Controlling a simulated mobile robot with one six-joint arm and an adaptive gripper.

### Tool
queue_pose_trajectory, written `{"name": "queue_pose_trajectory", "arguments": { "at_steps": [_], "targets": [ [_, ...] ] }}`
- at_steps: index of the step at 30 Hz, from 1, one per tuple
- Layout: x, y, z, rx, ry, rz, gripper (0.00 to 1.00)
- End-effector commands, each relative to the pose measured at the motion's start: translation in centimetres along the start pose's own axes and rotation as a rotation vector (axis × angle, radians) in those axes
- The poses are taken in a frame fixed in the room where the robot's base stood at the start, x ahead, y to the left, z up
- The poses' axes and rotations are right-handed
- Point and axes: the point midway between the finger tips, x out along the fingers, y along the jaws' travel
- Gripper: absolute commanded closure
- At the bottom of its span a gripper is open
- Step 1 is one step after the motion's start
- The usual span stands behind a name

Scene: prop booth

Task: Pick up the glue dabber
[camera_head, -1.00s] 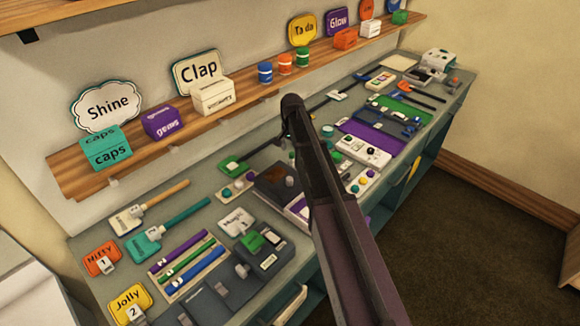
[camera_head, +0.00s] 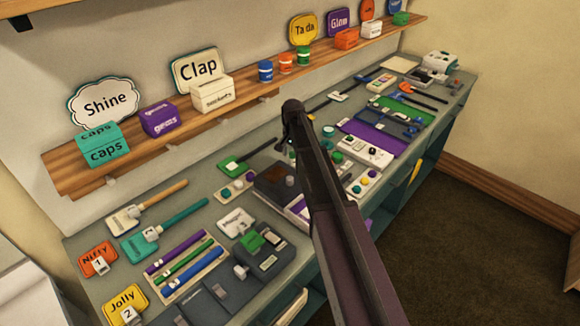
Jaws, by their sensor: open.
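I cannot tell for sure which thing is the glue dabber. Two long-handled tools lie on the left part of the bench: one with a tan handle (camera_head: 166,194) and a pale block at its lower end, and one with a teal handle (camera_head: 185,214) and a teal block at its lower end. Both lie left of my dark arm, which rises from the lower right across the middle of the bench. My gripper does not show clearly; the arm's far end hides what is behind it.
The grey-green bench (camera_head: 205,185) is crowded. A tray of colored sticks (camera_head: 183,265), an orange tag (camera_head: 98,259) and a yellow tag (camera_head: 125,304) lie at the left. A wooden shelf (camera_head: 150,152) with boxes and signs runs above the bench. Dark floor is free at the right.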

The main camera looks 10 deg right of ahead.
Motion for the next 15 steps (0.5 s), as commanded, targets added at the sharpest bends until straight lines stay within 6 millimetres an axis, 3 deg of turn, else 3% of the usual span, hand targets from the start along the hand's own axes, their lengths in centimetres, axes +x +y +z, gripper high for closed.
{"name": "queue_pose_trajectory", "arguments": {
  "at_steps": [6,15],
  "targets": [
    [2.0,0.0,-0.1,0.000,0.000,0.000,0.27],
    [2.6,0.1,-0.1,0.001,0.000,0.000,0.27]
  ]
}}
